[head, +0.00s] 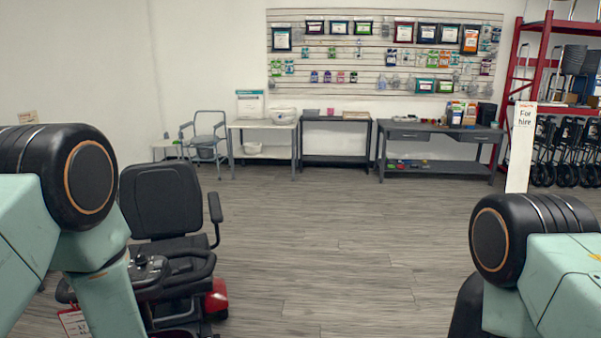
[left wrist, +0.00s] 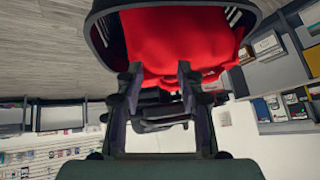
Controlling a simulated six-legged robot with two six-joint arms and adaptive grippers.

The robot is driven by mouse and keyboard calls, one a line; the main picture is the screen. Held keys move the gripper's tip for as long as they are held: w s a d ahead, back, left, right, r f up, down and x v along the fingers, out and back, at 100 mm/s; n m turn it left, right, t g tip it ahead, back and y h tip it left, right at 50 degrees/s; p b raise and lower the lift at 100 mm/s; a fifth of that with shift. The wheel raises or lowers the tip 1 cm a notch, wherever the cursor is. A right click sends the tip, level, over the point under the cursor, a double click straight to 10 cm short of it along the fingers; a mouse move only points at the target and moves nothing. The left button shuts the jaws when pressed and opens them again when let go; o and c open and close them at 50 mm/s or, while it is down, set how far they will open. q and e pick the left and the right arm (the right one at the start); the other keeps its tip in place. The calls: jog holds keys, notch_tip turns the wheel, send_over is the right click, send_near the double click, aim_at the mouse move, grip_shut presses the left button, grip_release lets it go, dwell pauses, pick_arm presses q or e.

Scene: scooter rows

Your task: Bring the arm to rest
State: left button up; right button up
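My left arm (head: 105,270) enters the head view from the left, bent, with its gripper out of that view. In the left wrist view my left gripper (left wrist: 160,72) has its two fingers apart, with a clear gap between the tips. A large red thing (left wrist: 180,40) inside a dark rounded rim (left wrist: 97,32) shows beyond the fingertips; I cannot tell how near it is. My right arm (head: 555,280) shows at the lower right of the head view; its gripper is out of view.
A black and red mobility scooter (head: 165,205) stands right beside my left arm. Open wooden floor (head: 340,250) lies ahead. Tables (head: 440,132) and a commode chair (head: 205,135) line the back wall. A red rack (head: 515,60) and sign (head: 521,150) stand right.

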pick_arm(q)
jog(key=s+d+f+m+g+h+b, duration=0.1)
jog(key=s+f, duration=0.4)
jog(key=s, duration=0.5)
jog(key=s+d+f+m+g+h+b, duration=0.1)
jog(key=s+d+f+g+h+b, duration=0.1)
jog(key=s, duration=0.7)
jog(key=s+d+f+m+g+h+b, duration=0.1)
jog(key=s+d+f+b, duration=0.4)
jog(key=s+f, duration=0.5)
jog(key=shift+s+f+m+g+h+b, duration=0.15)
jog(key=shift+s+m+g+h+b, duration=0.2)
jog(key=shift+m+g+b, duration=0.45)
